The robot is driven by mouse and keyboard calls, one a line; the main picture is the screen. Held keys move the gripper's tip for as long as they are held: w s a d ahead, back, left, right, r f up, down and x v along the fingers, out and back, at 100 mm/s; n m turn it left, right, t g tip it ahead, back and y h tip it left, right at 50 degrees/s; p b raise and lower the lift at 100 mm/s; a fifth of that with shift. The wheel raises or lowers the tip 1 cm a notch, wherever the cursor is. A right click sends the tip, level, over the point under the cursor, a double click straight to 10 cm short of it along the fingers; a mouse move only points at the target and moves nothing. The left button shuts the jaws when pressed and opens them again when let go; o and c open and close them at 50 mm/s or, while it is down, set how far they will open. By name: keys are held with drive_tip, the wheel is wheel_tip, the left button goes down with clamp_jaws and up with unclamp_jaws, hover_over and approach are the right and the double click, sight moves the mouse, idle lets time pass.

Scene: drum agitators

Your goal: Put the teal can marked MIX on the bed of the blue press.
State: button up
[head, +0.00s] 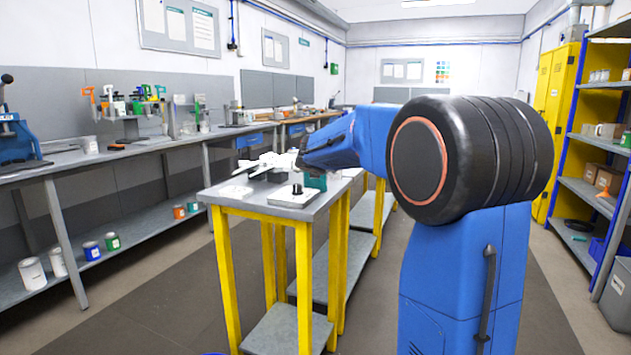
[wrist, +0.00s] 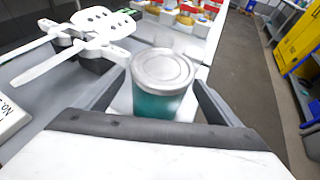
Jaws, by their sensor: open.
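A teal can with a grey metal lid (wrist: 160,72) stands upright in the wrist view, between the two fingers of my gripper (wrist: 160,95). The fingers are open on either side of it, and I cannot tell whether either touches it. No MIX marking shows on it. In the head view a teal can (head: 316,182) shows partly behind my arm, on the small yellow-legged table (head: 262,207). The blue press (head: 15,138) stands on the long bench at the far left of the head view; its bed is hard to make out.
White paddle-like parts (wrist: 85,38) lie close left of the can. A small plate with a black knob (head: 297,194) sits near the table's front edge. Several cans stand on the lower shelf (head: 145,240). Open floor lies between bench and table.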

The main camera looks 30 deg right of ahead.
drive_tip(key=shift+x, duration=0.9)
drive_tip(key=shift+r, duration=0.1)
drive_tip(key=c, duration=1.6)
drive_tip(key=shift+r, duration=0.2)
drive_tip(key=shift+r, duration=4.6)
